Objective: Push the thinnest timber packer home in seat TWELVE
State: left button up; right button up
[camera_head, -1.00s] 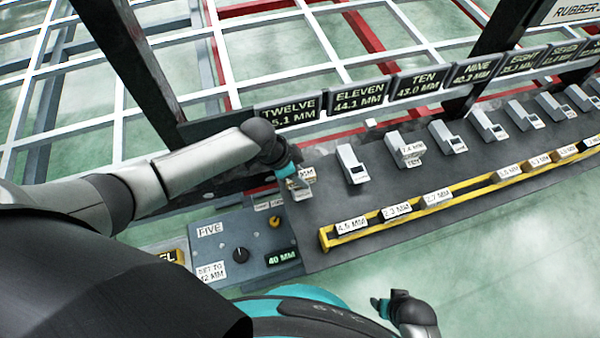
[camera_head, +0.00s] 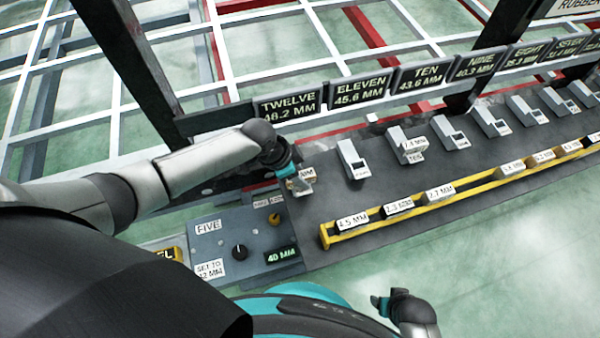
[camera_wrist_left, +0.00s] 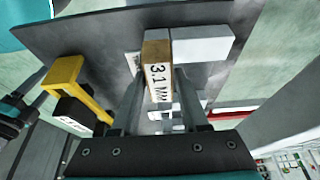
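The timber packer (camera_wrist_left: 157,52) is a tan block labelled 3.1 MM. In the left wrist view it stands between the two fingers of my left gripper (camera_wrist_left: 159,90), which look closed on its sides. Its far end lies beside the pale grey block of seat TWELVE (camera_wrist_left: 203,45). In the head view my left gripper (camera_head: 290,177) is at seat TWELVE (camera_head: 301,189), with the packer's label (camera_head: 306,173) just showing. How deep the packer sits is hard to tell. The sign TWELVE (camera_head: 289,105) reads about 48.2 MM. My right gripper (camera_head: 379,303) is small at the bottom, its fingers unclear.
A yellow rack (camera_head: 326,237) with several labelled packers runs along the front of the dark bench. Several grey seats, such as ELEVEN (camera_head: 353,159), stand in a row to the right. A control panel (camera_head: 230,238) marked FIVE is at the front left.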

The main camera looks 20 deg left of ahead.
pick_arm(q)
jog(key=o, duration=0.4)
jog(key=shift+r, duration=0.1)
jog(key=p+v, duration=0.8)
jog(key=v, duration=0.7)
